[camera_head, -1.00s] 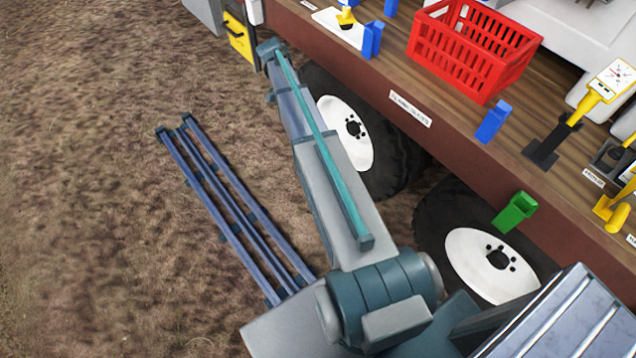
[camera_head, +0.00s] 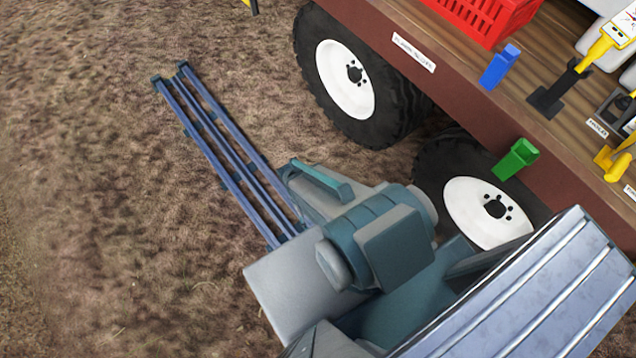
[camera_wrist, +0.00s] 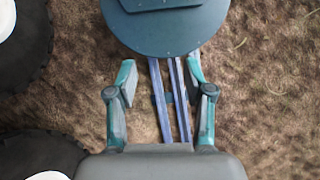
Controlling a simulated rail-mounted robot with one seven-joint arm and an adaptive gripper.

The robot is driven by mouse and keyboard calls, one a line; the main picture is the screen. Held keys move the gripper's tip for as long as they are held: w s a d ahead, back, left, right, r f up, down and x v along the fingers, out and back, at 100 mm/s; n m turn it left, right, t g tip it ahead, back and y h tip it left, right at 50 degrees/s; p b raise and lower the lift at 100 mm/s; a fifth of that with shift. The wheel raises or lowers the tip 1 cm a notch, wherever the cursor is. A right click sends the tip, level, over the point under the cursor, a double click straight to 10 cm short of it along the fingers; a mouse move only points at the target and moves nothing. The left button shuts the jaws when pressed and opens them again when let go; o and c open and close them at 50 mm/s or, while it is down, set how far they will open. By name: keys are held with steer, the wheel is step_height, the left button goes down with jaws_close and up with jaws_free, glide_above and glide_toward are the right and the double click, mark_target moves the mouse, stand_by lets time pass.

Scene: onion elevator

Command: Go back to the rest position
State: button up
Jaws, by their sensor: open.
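My gripper (camera_wrist: 162,82) shows in the wrist view with its two teal fingers wide apart. It is open and nothing is between the fingers.
A vehicle with a wooden deck (camera_head: 470,60) stands at the upper right, with black tyres (camera_head: 393,120). On it are a red crate (camera_head: 485,22), a blue holder (camera_head: 500,66) and a green holder (camera_head: 515,159). The brown ground (camera_head: 70,200) at left is clear.

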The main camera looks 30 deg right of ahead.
steer(key=s, duration=0.2)
steer(key=s+a, duration=0.1)
steer(key=shift+s+r+n, duration=0.1)
steer(key=shift+s+n, duration=0.3)
step_height(320, 180, down, 3)
steer(key=b, duration=0.3)
steer(key=shift+d, duration=0.1)
stand_by(0.5)
